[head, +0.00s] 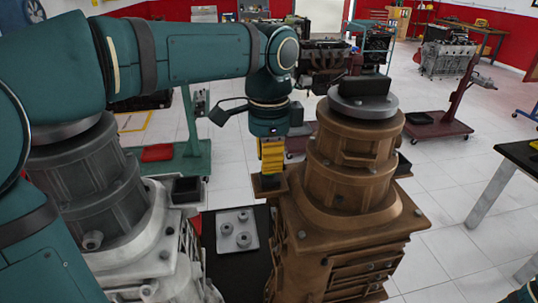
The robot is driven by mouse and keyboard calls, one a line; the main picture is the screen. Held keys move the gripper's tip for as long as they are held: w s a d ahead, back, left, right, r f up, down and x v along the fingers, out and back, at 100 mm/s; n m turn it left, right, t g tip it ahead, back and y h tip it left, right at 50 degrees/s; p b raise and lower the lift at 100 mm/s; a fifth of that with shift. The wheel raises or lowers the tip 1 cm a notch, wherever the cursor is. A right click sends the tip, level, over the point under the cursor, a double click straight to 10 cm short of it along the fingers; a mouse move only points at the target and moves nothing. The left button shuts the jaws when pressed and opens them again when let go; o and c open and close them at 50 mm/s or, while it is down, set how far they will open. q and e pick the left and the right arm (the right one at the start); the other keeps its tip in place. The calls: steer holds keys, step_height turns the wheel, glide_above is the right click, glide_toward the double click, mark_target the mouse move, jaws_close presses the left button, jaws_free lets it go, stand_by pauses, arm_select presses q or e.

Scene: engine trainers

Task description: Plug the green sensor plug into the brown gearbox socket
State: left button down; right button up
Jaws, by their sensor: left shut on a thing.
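The brown gearbox (350,185) stands upright right of centre. My left gripper (271,167) points straight down with yellow fingers directly above the left dark box. It is shut on the green sensor plug, which is mostly hidden at the fingertips; only a small greenish patch shows there. I cannot tell whether the plug touches the socket or is in it. My right gripper is out of view.
A grey and white gearbox (90,190) with a dark box (187,189) stands at the left. A pale plate with several round fittings (237,233) lies on a black surface between the gearboxes. Engine stands are behind. A dark table (520,154) is at the right edge.

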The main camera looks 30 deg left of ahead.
arm_select(q)
steer(key=shift+f+b, duration=0.35)
steer(key=shift+f, duration=0.2)
stand_by(0.4)
steer(key=c, duration=0.9)
jaws_free()
steer(key=shift+o, duration=0.2)
steer(key=shift+r, duration=0.1)
step_height(320, 180, up, 12)
